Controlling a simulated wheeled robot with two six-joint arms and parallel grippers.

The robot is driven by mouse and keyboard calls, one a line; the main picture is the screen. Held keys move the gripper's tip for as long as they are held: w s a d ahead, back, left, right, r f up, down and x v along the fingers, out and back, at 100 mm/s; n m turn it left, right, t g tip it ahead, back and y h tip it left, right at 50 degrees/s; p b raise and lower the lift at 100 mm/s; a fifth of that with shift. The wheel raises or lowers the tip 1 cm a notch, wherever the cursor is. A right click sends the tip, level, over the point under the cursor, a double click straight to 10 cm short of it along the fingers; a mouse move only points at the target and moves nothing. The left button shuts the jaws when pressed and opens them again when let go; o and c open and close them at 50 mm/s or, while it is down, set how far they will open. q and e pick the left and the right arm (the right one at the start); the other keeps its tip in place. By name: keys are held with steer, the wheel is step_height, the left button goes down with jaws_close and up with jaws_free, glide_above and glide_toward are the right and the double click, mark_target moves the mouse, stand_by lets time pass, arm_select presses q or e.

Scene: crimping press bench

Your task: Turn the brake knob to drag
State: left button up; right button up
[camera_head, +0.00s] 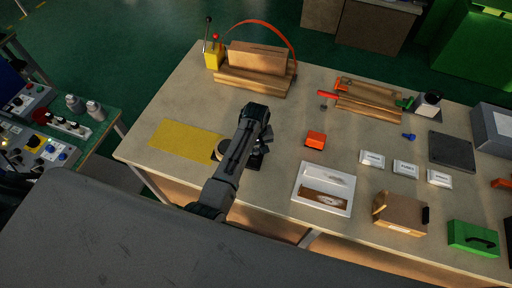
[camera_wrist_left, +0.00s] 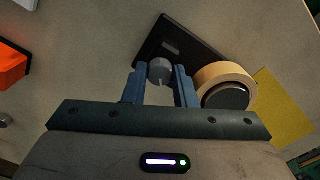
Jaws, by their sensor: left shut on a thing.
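In the left wrist view a round grey knob (camera_wrist_left: 160,70) stands on a dark plate (camera_wrist_left: 178,42). My left gripper (camera_wrist_left: 160,82) has its two blue fingers on either side of the knob and is shut on it. In the head view my left gripper (camera_head: 257,153) points down at the bench, left of the orange block. My arm hides the knob there, and only a little of the dark device shows beside the fingers. No drag marking can be read. My right gripper is not in view.
A roll of tan tape (camera_wrist_left: 226,80) stands close beside the plate, near a yellow mat (camera_head: 185,140). An orange block (camera_head: 315,139) lies to the right, with a white tray (camera_head: 324,205) in front of it. Bare bench lies behind the gripper.

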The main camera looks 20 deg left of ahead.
arm_select(q)
steer(key=n, duration=0.5)
steer(key=shift+r+n, duration=0.1)
steer(key=shift+n, duration=0.2)
steer(key=shift+w+n, duration=0.1)
steer(key=shift+n, duration=2.1)
steer(key=o, duration=1)
step_height(320, 180, up, 11)
steer(key=b, duration=0.3)
